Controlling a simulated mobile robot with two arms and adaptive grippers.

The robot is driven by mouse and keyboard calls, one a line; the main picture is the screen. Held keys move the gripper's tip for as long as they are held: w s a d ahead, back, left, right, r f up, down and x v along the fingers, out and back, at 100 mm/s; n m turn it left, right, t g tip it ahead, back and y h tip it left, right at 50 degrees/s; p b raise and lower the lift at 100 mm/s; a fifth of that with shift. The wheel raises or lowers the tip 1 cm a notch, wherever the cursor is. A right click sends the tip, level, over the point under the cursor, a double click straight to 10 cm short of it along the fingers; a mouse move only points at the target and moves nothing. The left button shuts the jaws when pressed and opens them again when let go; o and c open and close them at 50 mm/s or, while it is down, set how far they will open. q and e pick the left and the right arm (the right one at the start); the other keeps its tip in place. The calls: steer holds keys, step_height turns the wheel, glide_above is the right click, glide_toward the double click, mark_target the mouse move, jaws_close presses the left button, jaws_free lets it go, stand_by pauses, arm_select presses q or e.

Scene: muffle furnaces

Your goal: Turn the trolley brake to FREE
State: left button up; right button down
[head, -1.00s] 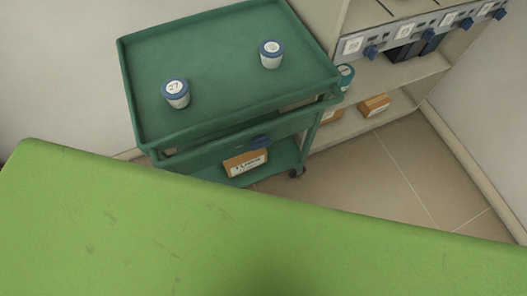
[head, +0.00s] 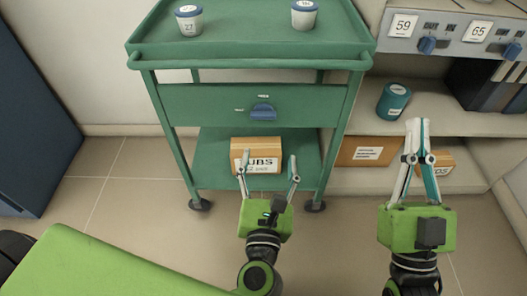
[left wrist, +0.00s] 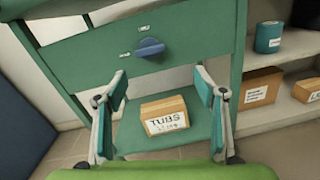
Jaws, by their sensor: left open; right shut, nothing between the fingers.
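The green trolley (head: 180,105) stands ahead of me. A blue knob (head: 263,112) sits on its front panel, and it also shows in the left wrist view (left wrist: 150,47). Two small white labels are beside the knob, one above and one to its left; their words are too small to read. The knob's grip looks roughly level. My left gripper (head: 267,160) is open and empty, below the knob and apart from it. In the left wrist view its fingers (left wrist: 160,88) frame the lower shelf. My right gripper (head: 417,124) is shut and empty, to the right of the trolley.
A box marked TUBS (head: 256,157) lies on the trolley's lower shelf. Two lidded jars (head: 189,22) (head: 304,16) stand on top. A shelf unit (head: 450,122) with a teal jar (head: 393,101) stands right. A green surface (head: 110,268) fills the lower left.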

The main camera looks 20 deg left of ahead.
arm_select(q)
steer(key=s+a+n, duration=0.1)
steer(key=n, duration=0.2)
glide_toward(263, 118)
steer(key=w, duration=0.3)
steer(key=shift+y, duration=0.4)
steer(key=x, duration=0.5)
steer(key=shift+s+a, duration=0.1)
steer(key=shift+a, duration=0.05)
steer(key=shift+w+a+b, duration=0.1)
steer(key=shift+w+b, duration=0.2)
arm_select(e)
steer(key=shift+t+y, duration=0.6)
steer(key=shift+y, duration=0.1)
steer(key=s+r, duration=0.1)
steer(key=s+d+r, duration=0.1)
steer(key=s+r, duration=0.1)
steer(key=shift+s+r, duration=0.25)
arm_select(q)
steer(key=c, duration=1.1)
